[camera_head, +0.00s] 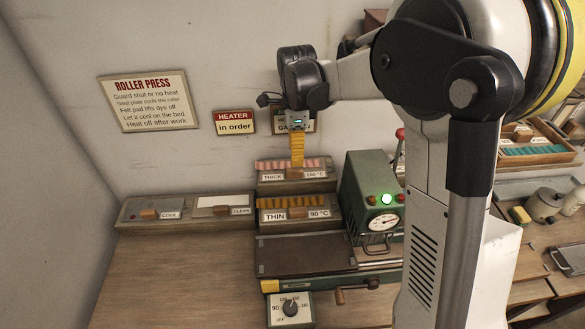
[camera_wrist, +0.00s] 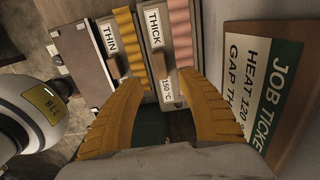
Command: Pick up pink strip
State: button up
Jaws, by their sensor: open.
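Several pink strips (camera_head: 312,163) stand side by side in the rack labelled THICK 150 °C (camera_head: 314,175). They also show in the wrist view (camera_wrist: 181,35) along the far side of the THICK label. My gripper (camera_head: 297,163) points down over this rack, with its yellow-orange fingers in front of the pink row. In the wrist view my gripper (camera_wrist: 160,80) has its fingers spread wide with nothing between them. One fingertip is close to the near end of the pink row. I cannot tell whether it touches. The fingers hide part of the row.
Yellow strips (camera_head: 284,203) fill the THIN 90 °C rack (camera_head: 274,216) in front. A job ticket board (camera_wrist: 265,80) stands close beside the pink row. The green press box (camera_head: 365,190) with gauge is to the right. COOL and CLEAR trays (camera_head: 200,213) lie left. Bare bench (camera_head: 170,275) is front left.

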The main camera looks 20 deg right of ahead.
aim_at(294, 169)
jog(key=f+b, duration=0.1)
jog(key=f, duration=0.3)
jog(key=f+b, duration=0.1)
jog(key=f, duration=0.2)
jog(key=shift+w+a+f, duration=0.1)
jog(key=shift+a+f, duration=0.1)
jog(key=shift+f, duration=0.2)
jog(key=shift+r, duration=0.1)
grip_shut()
